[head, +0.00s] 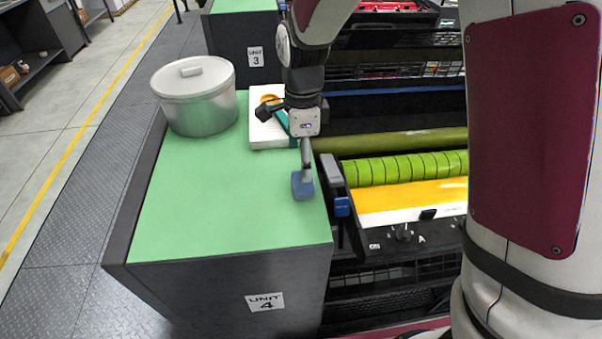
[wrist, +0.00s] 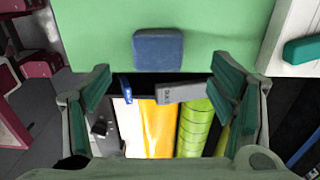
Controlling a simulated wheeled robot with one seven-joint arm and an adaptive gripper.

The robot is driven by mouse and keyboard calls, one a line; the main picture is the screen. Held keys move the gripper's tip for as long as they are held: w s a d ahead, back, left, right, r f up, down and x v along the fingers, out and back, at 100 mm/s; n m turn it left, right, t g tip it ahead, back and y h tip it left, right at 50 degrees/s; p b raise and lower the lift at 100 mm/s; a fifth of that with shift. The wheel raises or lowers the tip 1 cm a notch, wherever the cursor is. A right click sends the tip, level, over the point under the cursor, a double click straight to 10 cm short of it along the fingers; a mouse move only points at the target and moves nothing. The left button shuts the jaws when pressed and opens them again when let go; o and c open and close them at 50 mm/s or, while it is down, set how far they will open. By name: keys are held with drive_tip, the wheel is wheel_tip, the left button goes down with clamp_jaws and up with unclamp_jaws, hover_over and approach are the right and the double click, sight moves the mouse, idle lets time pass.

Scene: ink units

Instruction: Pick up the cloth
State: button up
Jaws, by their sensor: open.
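The cloth (head: 303,186) is a small blue-grey folded pad lying flat on the green top (head: 200,215) of unit 4, near its right edge. In the wrist view the cloth (wrist: 158,50) lies just beyond the fingertips, close to the edge of the green surface. My gripper (head: 304,150) points down over the right side of the top, seemingly just above or behind the cloth. In the wrist view my gripper (wrist: 162,90) has its fingers wide apart with nothing between them. I cannot tell the exact height above the cloth.
A lidded metal pot (head: 197,103) stands at the back left of the green top. A white tray (head: 265,138) with an orange and a teal item is behind my gripper. Press rollers (head: 405,168) lie to the right. The middle of the top is clear.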

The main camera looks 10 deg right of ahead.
sight(303, 184)
drive_tip(key=f, duration=0.3)
drive_tip(key=f+p, duration=0.1)
drive_tip(key=f, duration=0.2)
drive_tip(key=shift+s+d+f, duration=0.15)
drive_tip(key=shift+s+f, duration=0.05)
drive_tip(key=shift+f, duration=0.5)
drive_tip(key=c, duration=1.1)
